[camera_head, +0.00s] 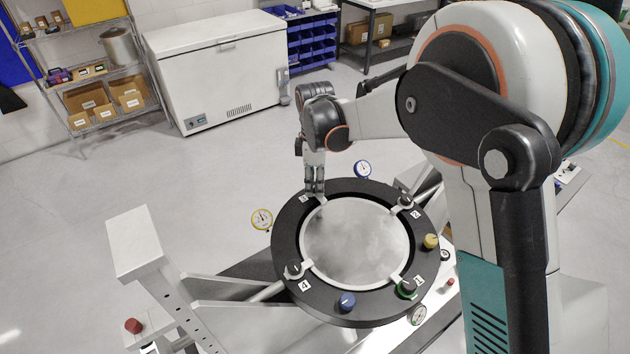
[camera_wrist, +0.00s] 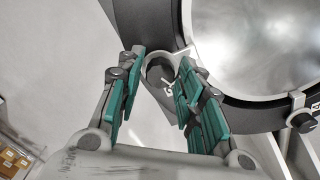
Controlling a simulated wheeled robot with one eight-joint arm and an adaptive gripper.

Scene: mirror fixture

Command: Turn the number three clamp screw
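The round mirror (camera_head: 355,245) sits in a black ring (camera_head: 285,245) with numbered clamp screws. The number three clamp screw (camera_wrist: 160,70) is a dark knob in the wrist view, with a white "3" label beside it; the label (camera_head: 304,198) also shows in the head view. Gaps show between pads and knob; I cannot tell how deep the fingers reach.
Other clamp screws sit at label 2 (camera_head: 406,201), label 4 (camera_head: 293,268) and label 1 (camera_head: 407,288). A blue knob (camera_head: 347,301) and a yellow knob (camera_head: 431,241) stand on the ring. Dial gauges (camera_head: 262,219) surround it. A white frame post (camera_head: 135,243) stands left.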

